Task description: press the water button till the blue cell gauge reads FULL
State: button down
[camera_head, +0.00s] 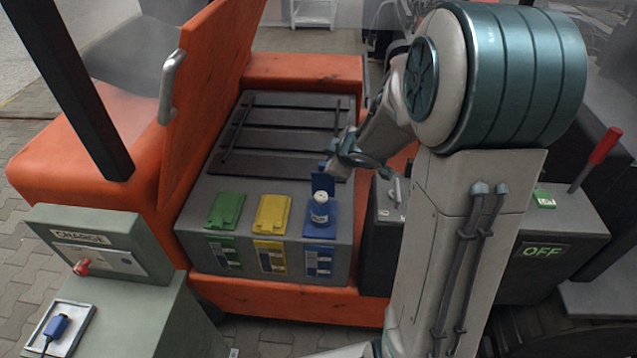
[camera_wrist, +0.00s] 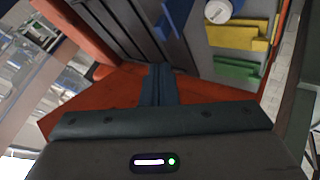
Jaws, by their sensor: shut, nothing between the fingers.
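The blue cell (camera_head: 319,230) is at the right of a row on the dark battery box, with its blue lid (camera_head: 322,180) standing up. A white round piece with a blue band (camera_head: 320,208) stands upright on it; its top also shows in the wrist view (camera_wrist: 217,11). The blue cell gauge (camera_head: 318,262) is on the front face below; its reading is too small to tell. I cannot make out a water button. My gripper (camera_head: 333,166) is shut and empty, just above and behind the raised blue lid. Its shut fingers show in the wrist view (camera_wrist: 158,80).
Yellow (camera_head: 272,213) and green (camera_head: 226,210) lids are closed to the left. An orange hood (camera_head: 200,90) stands open at the left. A CHARGE box (camera_head: 95,240) is at front left. A panel reading OFF (camera_head: 543,251) and a red-handled lever (camera_head: 604,147) are at right.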

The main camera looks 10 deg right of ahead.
jog(key=shift+s+a+f+n+y+p, duration=0.1)
jog(key=shift+a+f+n+y+p, duration=0.15)
jog(key=shift+a+n+y, duration=0.3)
jog(key=shift+a+f+n+y+p, duration=0.25)
jog(key=shift+a+n+y, duration=0.2)
jog(key=shift+a, duration=0.2)
jog(key=b, duration=0.9)
send_near(320, 194)
jog(key=w+f, duration=0.1)
jog(key=w+a, duration=0.1)
jog(key=w, duration=0.1)
jog(key=w+a+f, duration=0.1)
jog(key=w, duration=0.1)
jog(key=shift+w+a+f, duration=0.1)
jog(key=shift+f, duration=0.2)
jog(key=shift+f, duration=0.1)
dwell(0.4)
jog(key=shift+f, duration=0.3)
jog(key=shift+f+b, duration=0.85)
jog(key=shift+b, duration=0.05)
dwell(0.8)
jog(key=shift+r+p, duration=1.3)
jog(key=shift+p, duration=0.1)
